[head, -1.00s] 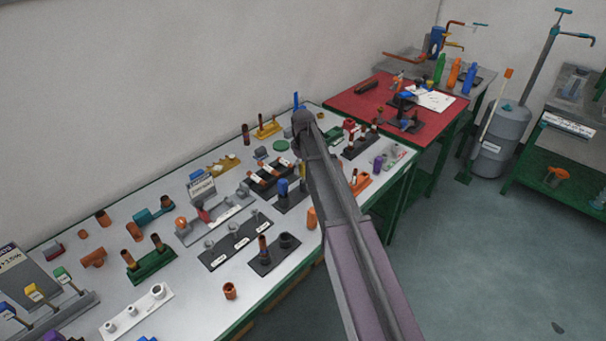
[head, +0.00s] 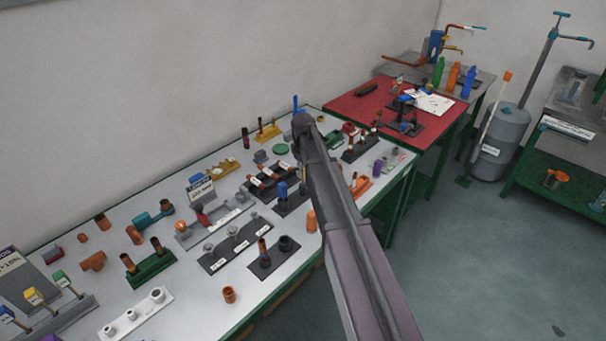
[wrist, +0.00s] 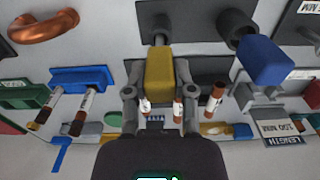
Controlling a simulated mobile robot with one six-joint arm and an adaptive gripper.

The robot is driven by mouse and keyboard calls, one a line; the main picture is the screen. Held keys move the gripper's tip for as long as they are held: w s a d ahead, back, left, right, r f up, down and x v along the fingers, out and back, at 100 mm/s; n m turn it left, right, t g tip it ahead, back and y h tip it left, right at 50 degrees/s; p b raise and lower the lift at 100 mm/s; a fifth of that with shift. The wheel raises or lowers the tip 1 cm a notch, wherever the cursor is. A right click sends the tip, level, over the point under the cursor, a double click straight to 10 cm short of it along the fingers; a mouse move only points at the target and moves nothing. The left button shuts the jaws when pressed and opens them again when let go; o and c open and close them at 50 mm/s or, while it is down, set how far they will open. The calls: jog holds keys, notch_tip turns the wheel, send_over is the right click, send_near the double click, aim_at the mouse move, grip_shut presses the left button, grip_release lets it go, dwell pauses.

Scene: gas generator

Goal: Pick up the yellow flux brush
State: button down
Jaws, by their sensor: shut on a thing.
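The yellow flux brush shows in the wrist view as a yellow block-shaped handle (wrist: 159,75) between the two fingers. My gripper (wrist: 158,85) is shut on it. A dark rod end shows just beyond the handle, over a dark base plate (wrist: 205,75). I cannot tell whether the brush is clear of its base. A similar blue handle (wrist: 265,60) stands to its right in the wrist view; it also shows in the head view (head: 282,189). In the head view my arm hides the gripper and most of the yellow brush.
The white bench (head: 190,290) is crowded with pipe fittings on small stands. An orange cylinder (head: 311,221) stands near the front edge beside my arm. A red table (head: 350,102) adjoins at the back right. Open floor lies to the right.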

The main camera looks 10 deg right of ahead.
jog(key=shift+r, duration=0.1)
notch_tip(320, 180, up, 10)
jog(key=p, duration=1)
dwell(0.9)
jog(key=shift+d, duration=0.1)
